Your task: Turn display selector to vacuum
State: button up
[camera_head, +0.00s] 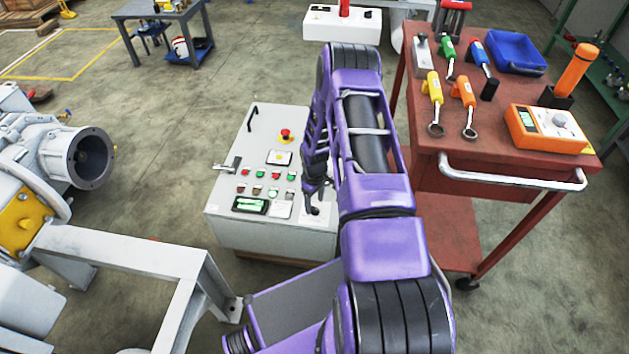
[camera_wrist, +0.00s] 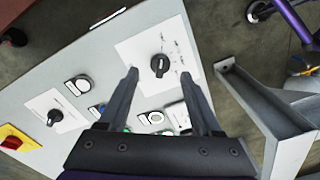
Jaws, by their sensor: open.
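In the wrist view, a black rotary knob (camera_wrist: 160,66) sits on a white label plate (camera_wrist: 136,47); the plate's markings are too small to read. My gripper (camera_wrist: 160,75) is open, its two dark fingers apart on either side of this knob; I cannot tell whether they touch it. In the head view, my gripper (camera_head: 314,200) is over the panel's near right corner and partly hides the knob there. A second black knob (camera_wrist: 54,117) on another plate is at the left. A lit green display (camera_head: 250,205) is at the panel's near edge.
A red emergency stop (camera_head: 286,135) and several coloured buttons (camera_head: 267,181) are on the panel. A red tool cart (camera_head: 500,180) stands right of my arm. Grey machinery with a frame (camera_head: 150,255) is at the left.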

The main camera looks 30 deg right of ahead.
aim_at(315, 208)
notch_tip(315, 208, up, 15)
jog(key=p, duration=0.2)
jog(key=shift+f, duration=0.1)
